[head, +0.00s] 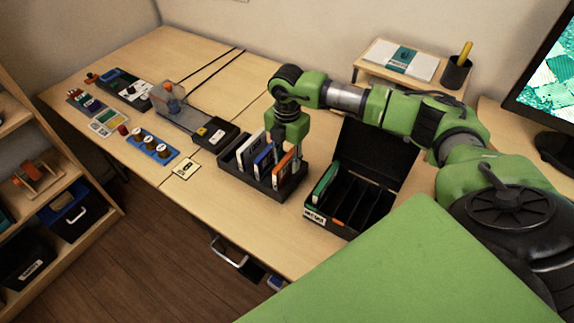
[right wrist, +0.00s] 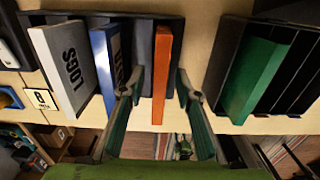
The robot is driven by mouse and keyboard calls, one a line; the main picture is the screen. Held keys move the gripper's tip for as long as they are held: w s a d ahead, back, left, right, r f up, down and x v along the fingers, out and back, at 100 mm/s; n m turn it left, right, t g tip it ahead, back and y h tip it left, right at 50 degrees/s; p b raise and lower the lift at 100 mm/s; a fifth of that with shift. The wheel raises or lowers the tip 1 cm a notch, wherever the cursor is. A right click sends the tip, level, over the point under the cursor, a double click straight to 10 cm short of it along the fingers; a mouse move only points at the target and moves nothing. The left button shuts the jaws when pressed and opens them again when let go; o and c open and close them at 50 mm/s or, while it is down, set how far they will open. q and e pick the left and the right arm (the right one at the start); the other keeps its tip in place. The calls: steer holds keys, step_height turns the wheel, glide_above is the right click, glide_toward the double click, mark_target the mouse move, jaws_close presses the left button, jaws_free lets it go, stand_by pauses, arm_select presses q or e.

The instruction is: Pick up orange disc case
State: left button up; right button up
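The orange disc case (head: 283,164) stands upright in the right part of a black slotted rack (head: 279,190) on the desk. In the right wrist view the orange case (right wrist: 161,75) lies between the two fingers of my right gripper (right wrist: 157,90), which are spread with a gap on each side. My right gripper (head: 290,140) is above the rack, pointing down, open and empty. My left gripper is not in view.
An open black box (head: 345,210) with a green case (head: 325,183) and empty slots stands right of the rack. Left of the rack are a black device (head: 215,135), a blue tray (head: 152,146) and cables. A monitor (head: 548,90) stands at far right.

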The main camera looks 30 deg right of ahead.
steer(key=shift+f, duration=0.25)
jaws_close()
steer(key=shift+r, duration=0.1)
